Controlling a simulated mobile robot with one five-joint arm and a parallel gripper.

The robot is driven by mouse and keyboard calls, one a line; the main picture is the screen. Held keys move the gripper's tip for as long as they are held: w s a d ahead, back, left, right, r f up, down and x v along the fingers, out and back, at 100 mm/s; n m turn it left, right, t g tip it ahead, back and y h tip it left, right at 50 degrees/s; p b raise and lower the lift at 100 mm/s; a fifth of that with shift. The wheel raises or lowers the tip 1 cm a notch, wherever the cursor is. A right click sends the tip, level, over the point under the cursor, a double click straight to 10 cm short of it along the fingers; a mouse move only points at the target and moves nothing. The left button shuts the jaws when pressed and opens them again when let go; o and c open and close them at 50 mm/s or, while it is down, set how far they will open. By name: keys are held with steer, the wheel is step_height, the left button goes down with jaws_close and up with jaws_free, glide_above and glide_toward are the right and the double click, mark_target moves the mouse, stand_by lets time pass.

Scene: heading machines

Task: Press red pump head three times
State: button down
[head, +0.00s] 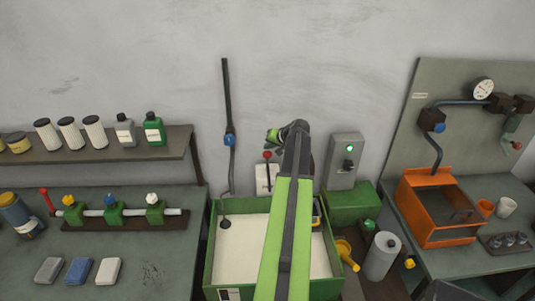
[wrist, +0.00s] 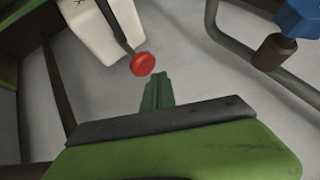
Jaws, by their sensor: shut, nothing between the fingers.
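The red pump head (head: 268,155) is a small round knob on a dark stem above a white container (head: 263,185) behind the green-rimmed basin. In the wrist view the red pump head (wrist: 143,64) shows as a disc on its dark stem, with the white container (wrist: 97,30) beyond it. My gripper (head: 273,136) is up by the wall, just above the red head in the head view. In the wrist view my gripper (wrist: 157,90) is shut and empty, its tip close to the red head with a small gap in the picture. I cannot tell whether they touch.
A dark pipe with a blue valve (head: 230,140) runs down the wall to the left. A grey switch box (head: 345,160) with a green light stands to the right. The green-rimmed basin (head: 235,245) lies below my arm. Shelf and benches flank it.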

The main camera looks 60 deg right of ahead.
mark_target(267, 153)
steer(key=shift+f, duration=0.15)
steer(key=shift+f+b, duration=0.3)
steer(key=shift+b, duration=0.15)
steer(key=shift+f+b, duration=1.15)
steer(key=shift+b, duration=0.05)
stand_by(1.1)
stand_by(0.3)
steer(key=shift+r+p, duration=1.6)
steer(key=shift+p, duration=0.05)
step_height(267, 153, up, 5)
steer(key=p, duration=0.5)
steer(key=shift+r, duration=0.1)
stand_by(1.5)
